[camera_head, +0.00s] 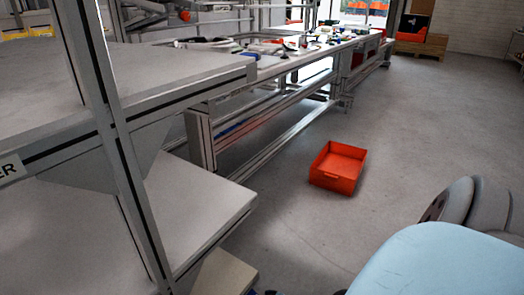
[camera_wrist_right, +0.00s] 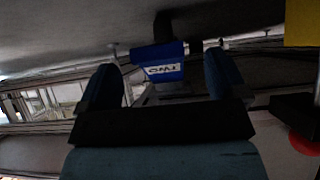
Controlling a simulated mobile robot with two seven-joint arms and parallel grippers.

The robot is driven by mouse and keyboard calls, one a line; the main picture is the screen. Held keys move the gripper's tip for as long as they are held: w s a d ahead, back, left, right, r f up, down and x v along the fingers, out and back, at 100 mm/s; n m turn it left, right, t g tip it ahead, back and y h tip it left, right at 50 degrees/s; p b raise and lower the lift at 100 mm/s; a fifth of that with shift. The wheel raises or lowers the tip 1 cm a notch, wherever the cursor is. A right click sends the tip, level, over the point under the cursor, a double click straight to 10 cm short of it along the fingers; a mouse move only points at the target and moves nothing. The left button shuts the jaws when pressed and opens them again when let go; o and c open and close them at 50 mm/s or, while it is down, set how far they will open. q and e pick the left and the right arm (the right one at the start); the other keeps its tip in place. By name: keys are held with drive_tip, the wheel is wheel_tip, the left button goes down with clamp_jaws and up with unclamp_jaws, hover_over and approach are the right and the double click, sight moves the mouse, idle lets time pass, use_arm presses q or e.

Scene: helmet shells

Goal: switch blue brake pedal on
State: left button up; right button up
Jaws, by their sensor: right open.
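In the right wrist view, a blue block-like part (camera_wrist_right: 158,54) with a white label bearing dark lettering shows ahead of my right gripper (camera_wrist_right: 163,72). It may be the blue brake pedal, but I cannot be sure. A dark piece adjoins it above. The gripper's two dark blue fingers are apart, one on each side of the blue part in the picture. I cannot tell how far ahead it is or whether anything touches. In the head view, neither gripper shows, and I see no pedal there.
In the right wrist view, a yellow piece (camera_wrist_right: 302,22) and a red round part (camera_wrist_right: 305,143) lie at the right edge. In the head view, an orange-red bin (camera_head: 338,167) sits on the floor, beside a long metal workbench (camera_head: 265,65). Grey shelves (camera_head: 95,235) stand at left.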

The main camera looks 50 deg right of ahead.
use_arm(q)
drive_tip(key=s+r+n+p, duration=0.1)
drive_tip(key=p, duration=0.2)
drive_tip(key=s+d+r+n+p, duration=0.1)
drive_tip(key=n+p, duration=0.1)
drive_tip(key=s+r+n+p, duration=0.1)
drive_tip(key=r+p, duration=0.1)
drive_tip(key=p, duration=0.1)
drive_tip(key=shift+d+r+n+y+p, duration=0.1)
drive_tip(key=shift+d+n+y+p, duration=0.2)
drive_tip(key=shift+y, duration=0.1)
use_arm(e)
drive_tip(key=a+v, duration=0.1)
drive_tip(key=v, duration=1.2)
drive_tip(key=shift+d, duration=0.45)
